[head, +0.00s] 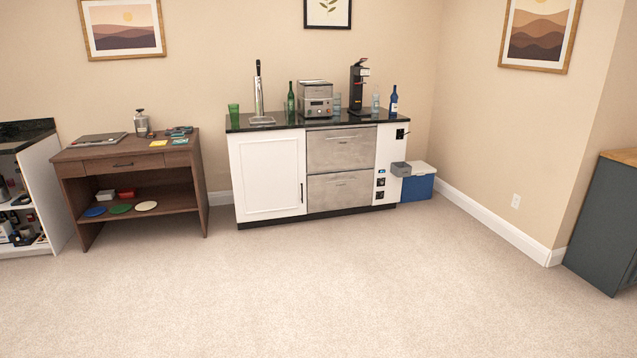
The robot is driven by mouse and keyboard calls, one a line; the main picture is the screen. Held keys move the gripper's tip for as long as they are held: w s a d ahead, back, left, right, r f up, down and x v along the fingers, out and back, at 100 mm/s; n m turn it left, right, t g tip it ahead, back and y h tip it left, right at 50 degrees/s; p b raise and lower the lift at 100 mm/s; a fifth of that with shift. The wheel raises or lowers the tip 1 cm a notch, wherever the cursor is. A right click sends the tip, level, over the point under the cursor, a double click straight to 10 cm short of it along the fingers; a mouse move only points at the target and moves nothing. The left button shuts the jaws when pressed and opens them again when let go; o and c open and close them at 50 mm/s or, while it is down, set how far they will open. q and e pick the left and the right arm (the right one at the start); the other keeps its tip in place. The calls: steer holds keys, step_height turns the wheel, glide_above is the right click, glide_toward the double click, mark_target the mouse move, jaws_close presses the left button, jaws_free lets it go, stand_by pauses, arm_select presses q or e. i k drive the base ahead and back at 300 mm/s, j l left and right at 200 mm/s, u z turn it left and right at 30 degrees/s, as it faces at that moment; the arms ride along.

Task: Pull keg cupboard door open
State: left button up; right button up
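The keg cupboard door (267,174) is a white panelled door on the left part of the bar cabinet against the back wall. It looks shut. Its dark vertical handle (302,192) is near the door's right edge. A beer tap tower (259,95) stands on the black counter (284,124) above the door. Neither of my grippers is in the head view, and the cabinet is well away across the floor.
Open carpet (300,285) lies in front of the cabinet. A wooden desk (128,170) stands left of it. A blue cooler (418,186) sits at its right end. A dark cabinet (606,225) is at the far right.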

mark_target(268, 169)
steer(key=i, duration=6.25)
